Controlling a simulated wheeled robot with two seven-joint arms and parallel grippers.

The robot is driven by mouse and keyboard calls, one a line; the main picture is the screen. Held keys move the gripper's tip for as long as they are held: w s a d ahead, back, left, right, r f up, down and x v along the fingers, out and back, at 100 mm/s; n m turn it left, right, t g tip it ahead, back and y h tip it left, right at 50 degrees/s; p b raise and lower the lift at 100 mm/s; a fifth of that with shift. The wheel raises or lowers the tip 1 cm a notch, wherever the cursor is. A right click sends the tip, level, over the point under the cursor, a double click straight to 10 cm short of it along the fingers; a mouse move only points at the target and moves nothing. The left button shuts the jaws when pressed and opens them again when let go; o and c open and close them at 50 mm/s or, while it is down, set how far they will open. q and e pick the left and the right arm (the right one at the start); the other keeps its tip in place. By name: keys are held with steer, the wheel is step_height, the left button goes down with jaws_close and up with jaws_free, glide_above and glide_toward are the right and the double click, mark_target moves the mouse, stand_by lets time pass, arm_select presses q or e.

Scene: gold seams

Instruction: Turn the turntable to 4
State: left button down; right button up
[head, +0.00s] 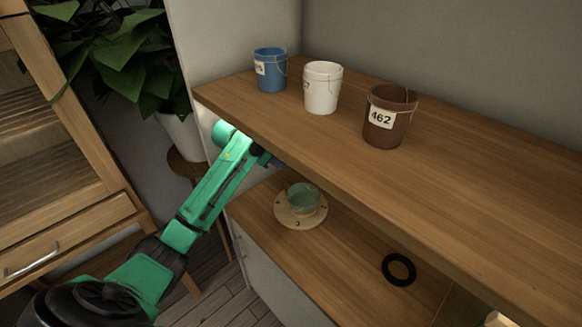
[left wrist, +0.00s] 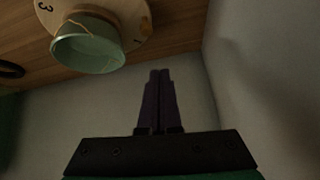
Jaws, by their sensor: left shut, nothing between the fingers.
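The turntable (head: 295,220) is a round pale wooden disc with dark numerals on the lower shelf. A 3 shows at its front edge in the head view. A green cup with a gold seam (head: 303,197) stands on it. The turntable also shows at the top of the left wrist view (left wrist: 140,37), upside down, with the green cup (left wrist: 88,52) on it. My left gripper (head: 277,163) is beside the turntable, under the upper shelf, mostly hidden by it in the head view. In the left wrist view its fingers (left wrist: 160,72) are together, empty and apart from the disc. My right gripper is not seen.
The upper shelf (head: 480,190) overhangs the turntable and carries a blue cup (head: 270,70), a white cup (head: 322,88) and a brown cup (head: 389,117). A black ring (head: 398,269) lies on the lower shelf to the right. A plant stands at the left.

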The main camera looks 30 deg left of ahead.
arm_select(q)
steer(key=shift+h, duration=0.4)
steer(key=x, duration=0.5)
steer(key=d+x, duration=0.1)
steer(key=x, duration=0.2)
steer(key=shift+w+f, duration=0.15)
steer(key=shift+w+d+f+n, duration=0.15)
steer(key=shift+f+n, duration=0.15)
steer(key=shift+f, duration=0.05)
steer(key=s, duration=0.1)
steer(key=s+a+p, duration=0.1)
steer(key=s+p, duration=0.1)
steer(key=shift+s+a, duration=0.35)
steer(key=shift+a, duration=0.05)
steer(key=shift+w+f, duration=0.1)
steer(key=shift+f, duration=0.05)
steer(key=shift+d, duration=0.1)
